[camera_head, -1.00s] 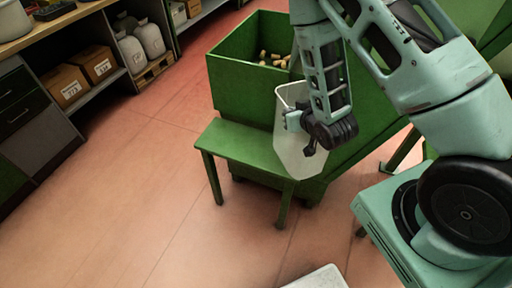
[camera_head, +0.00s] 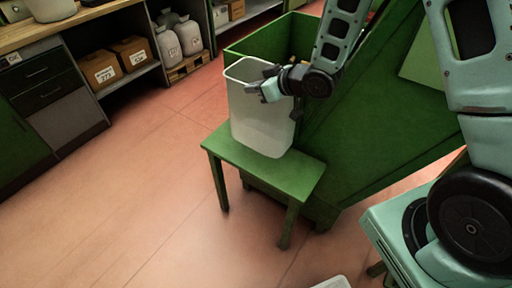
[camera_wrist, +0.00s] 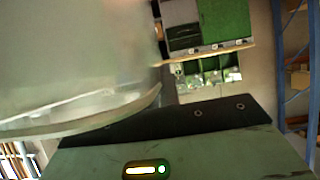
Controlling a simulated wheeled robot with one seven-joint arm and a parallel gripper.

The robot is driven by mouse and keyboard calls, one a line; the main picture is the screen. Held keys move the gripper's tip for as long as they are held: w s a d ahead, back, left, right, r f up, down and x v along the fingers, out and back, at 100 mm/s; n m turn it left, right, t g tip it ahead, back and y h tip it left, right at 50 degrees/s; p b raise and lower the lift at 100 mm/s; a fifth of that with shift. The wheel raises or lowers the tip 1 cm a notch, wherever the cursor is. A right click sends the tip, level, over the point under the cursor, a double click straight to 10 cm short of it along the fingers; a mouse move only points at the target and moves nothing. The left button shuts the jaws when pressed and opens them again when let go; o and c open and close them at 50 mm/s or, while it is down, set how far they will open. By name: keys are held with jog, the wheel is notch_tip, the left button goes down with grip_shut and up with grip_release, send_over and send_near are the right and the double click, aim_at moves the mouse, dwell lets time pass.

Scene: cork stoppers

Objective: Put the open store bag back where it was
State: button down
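A tall whitish translucent bin (camera_head: 257,128) stands upright on, or just above, the green bench (camera_head: 312,176). My gripper (camera_head: 268,88) is at the bin's upper right edge and looks shut on its rim; the fingertips are partly hidden. In the wrist view the bin's pale wall and rim (camera_wrist: 80,60) fill the upper left. Several grey store bags (camera_head: 188,36) stand at the back left on a wooden pallet (camera_head: 187,67). I cannot tell whether any of them is open.
A green hopper (camera_head: 270,42) stands behind the bench, its sloping side (camera_head: 375,125) to the right. Cardboard boxes (camera_head: 101,71) sit on the left shelf under the wooden counter (camera_head: 60,24).

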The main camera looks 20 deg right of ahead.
notch_tip(320, 180, down, 10)
jog(key=shift+w+p, duration=0.15)
jog(key=shift+p, duration=0.25)
dwell(0.3)
jog(key=c, duration=1.6)
grip_release()
